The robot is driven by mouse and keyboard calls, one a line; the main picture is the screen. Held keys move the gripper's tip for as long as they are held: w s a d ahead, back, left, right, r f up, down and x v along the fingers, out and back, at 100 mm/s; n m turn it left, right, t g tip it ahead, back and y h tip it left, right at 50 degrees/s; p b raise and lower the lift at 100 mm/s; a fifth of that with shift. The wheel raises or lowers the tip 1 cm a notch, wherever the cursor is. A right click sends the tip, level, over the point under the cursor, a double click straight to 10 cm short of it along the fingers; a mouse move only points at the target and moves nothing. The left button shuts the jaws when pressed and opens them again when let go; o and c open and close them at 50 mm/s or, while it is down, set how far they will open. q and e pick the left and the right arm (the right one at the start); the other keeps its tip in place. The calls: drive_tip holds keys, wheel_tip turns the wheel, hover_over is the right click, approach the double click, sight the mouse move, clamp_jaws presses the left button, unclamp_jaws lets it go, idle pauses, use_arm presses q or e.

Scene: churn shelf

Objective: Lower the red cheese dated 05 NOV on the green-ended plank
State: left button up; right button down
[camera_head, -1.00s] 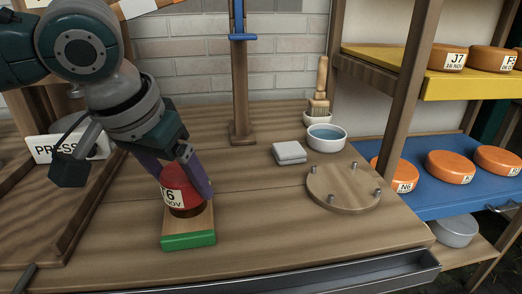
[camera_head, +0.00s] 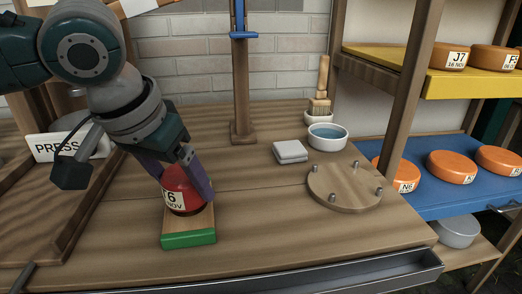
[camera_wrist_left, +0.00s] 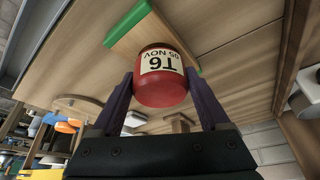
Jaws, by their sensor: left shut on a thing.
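The red cheese (camera_head: 178,190) carries a white label; in the left wrist view the cheese (camera_wrist_left: 160,90) reads T6, 05 NOV, upside down. My left gripper (camera_head: 184,184) is shut on it, with one purple finger on each side. The plank (camera_head: 203,219) with the green end (camera_head: 188,239) lies on the bench right under the cheese. The cheese sits at or just above the plank; I cannot tell whether they touch. The plank's green end (camera_wrist_left: 128,22) also shows in the left wrist view. My right gripper is not in view.
A round board with pegs (camera_head: 345,187), a grey cloth (camera_head: 290,152), a bowl of water (camera_head: 327,137) and a brush (camera_head: 320,92) stand to the right. Orange cheeses (camera_head: 451,167) sit on the blue shelf (camera_head: 430,199). A PRESS sign (camera_head: 56,147) is at left. Bench right of the plank is clear.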

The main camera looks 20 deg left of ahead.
use_arm(q)
drive_tip(key=shift+f, duration=0.4)
drive_tip(key=o, duration=1.4)
drive_tip(key=p+v, duration=0.3)
drive_tip(key=v, duration=0.7)
drive_tip(key=s+d+r+m+h+p, duration=0.2)
drive_tip(key=s+d+r+m+p, duration=0.1)
drive_tip(key=s+d+p, duration=0.55)
drive_tip(key=s+a+r+n+y+p, duration=0.1)
drive_tip(key=s+a+r+y+p, duration=0.15)
drive_tip(key=s+p, duration=0.55)
wheel_tip(320, 180, up, 37)
drive_tip(key=p, duration=3.6)
drive_tip(key=shift+r+g+h+p, duration=0.15)
drive_tip(key=shift+g+h+p, duration=0.25)
drive_tip(key=shift+h, duration=0.05)
